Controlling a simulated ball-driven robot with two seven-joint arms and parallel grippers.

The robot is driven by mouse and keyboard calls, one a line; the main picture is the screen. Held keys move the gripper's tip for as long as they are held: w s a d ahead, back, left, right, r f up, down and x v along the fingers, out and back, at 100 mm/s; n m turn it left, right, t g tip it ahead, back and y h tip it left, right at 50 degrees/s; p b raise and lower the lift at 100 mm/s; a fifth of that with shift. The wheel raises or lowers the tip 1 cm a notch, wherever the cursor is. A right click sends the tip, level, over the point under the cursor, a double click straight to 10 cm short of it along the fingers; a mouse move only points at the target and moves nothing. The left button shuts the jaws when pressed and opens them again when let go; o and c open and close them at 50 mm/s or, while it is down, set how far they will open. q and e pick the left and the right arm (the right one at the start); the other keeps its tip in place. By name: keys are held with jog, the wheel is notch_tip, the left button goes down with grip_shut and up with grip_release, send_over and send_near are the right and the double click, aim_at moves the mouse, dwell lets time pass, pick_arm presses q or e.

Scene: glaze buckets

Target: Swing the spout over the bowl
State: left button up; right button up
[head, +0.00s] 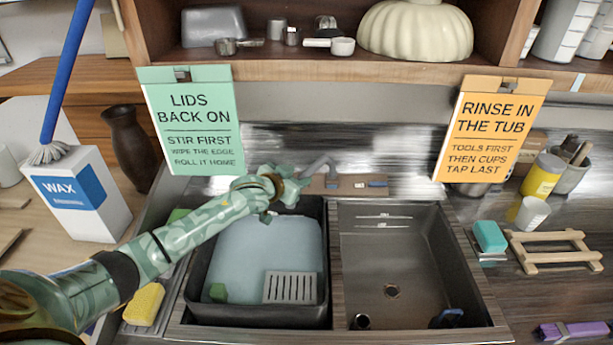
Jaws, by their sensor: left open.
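The grey spout (319,163) shows in the head view behind the sink, close to the divider between the two basins. It stands on a brown tap base (347,184) with a small blue-marked part at its right. The right bowl (390,250) of the sink is bare apart from its drain and small dark items at its front edge. The left basin holds a black tub (258,318) of pale blue liquid. My left gripper (298,186) is open, just left of the spout; whether it touches the spout cannot be told. My right gripper is out of view.
A green sign (195,120) and an orange sign (493,128) hang from the shelf above. A wax box (78,195) stands left. A yellow sponge (144,304) lies left of the sink. A wooden rack (553,250) and teal sponge (490,236) lie right.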

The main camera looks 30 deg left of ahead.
aim_at(305, 173)
pick_arm(q)
jog(key=b+x, duration=0.1)
jog(key=x, duration=0.3)
jog(key=shift+w+d+f, duration=0.1)
jog(key=shift+w+d, duration=0.05)
jog(key=shift+w+f, duration=0.15)
jog(key=shift+w, duration=0.35)
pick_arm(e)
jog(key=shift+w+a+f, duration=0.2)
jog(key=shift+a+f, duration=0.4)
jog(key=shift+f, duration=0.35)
pick_arm(q)
jog(key=shift+s, duration=0.1)
grip_shut()
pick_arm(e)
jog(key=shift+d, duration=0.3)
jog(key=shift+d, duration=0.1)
